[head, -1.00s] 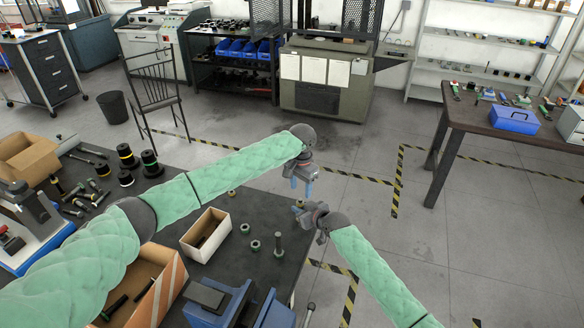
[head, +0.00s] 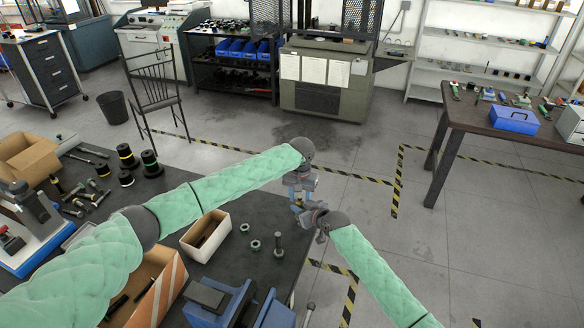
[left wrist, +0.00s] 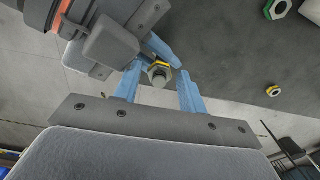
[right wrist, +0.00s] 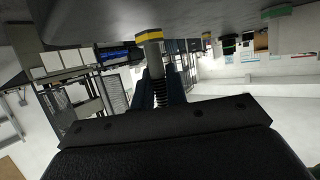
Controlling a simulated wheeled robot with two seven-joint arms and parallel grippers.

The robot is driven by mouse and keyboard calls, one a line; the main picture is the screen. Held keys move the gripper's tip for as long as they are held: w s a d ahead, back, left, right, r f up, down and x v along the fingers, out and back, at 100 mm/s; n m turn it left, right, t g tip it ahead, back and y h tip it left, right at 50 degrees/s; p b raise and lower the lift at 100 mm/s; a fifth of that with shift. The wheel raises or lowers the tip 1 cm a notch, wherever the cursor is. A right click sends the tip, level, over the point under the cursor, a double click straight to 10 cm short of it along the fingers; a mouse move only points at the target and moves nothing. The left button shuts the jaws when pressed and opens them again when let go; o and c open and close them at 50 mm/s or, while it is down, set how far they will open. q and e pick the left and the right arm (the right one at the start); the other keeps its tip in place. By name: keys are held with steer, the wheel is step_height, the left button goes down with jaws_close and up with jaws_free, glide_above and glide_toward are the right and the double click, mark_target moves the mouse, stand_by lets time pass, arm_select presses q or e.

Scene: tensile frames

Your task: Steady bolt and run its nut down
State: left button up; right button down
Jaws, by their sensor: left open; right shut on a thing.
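The bolt (right wrist: 153,58) shows in the right wrist view as a grey shank with dark thread and a yellow-banded end near the table surface. My right gripper (right wrist: 160,90) is shut on it. In the left wrist view the bolt (left wrist: 160,74) is seen end-on, a grey round inside a yellow-edged hexagon. I cannot tell whether that hexagon is its head or a nut. My left gripper (left wrist: 160,88) is open above, its blue fingers on either side of the bolt. In the head view, my left gripper (head: 297,201) and my right gripper (head: 303,212) meet and mostly hide the bolt.
A loose yellow-marked nut (left wrist: 273,91) lies apart on the dark table (left wrist: 225,50). A green-banded bolt (head: 278,243) stands near a green nut (head: 255,245).

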arm_select(q)
step_height(320, 180, up, 8)
steer(key=shift+d+f, duration=0.15)
steer(key=shift+f, duration=0.1)
arm_select(e)
steer(key=shift+f, duration=0.2)
arm_select(q)
steer(key=shift+a+n, duration=0.2)
steer(key=shift+n, duration=0.2)
arm_select(e)
steer(key=shift+d, duration=0.1)
steer(key=shift+f, duration=0.1)
arm_select(q)
steer(key=shift+w+a+r+n+t+y, duration=0.3)
steer(key=shift+w+a+r+n, duration=0.4)
steer(key=shift+w+n, duration=0.2)
steer(key=shift+w+a+r+n+t+y, duration=0.3)
steer(key=shift+w+a+r+n, duration=0.35)
steer(key=shift+w+n, duration=0.25)
arm_select(e)
steer(key=c, duration=1.3)
jaws_free()
steer(key=shift+c, duration=0.2)
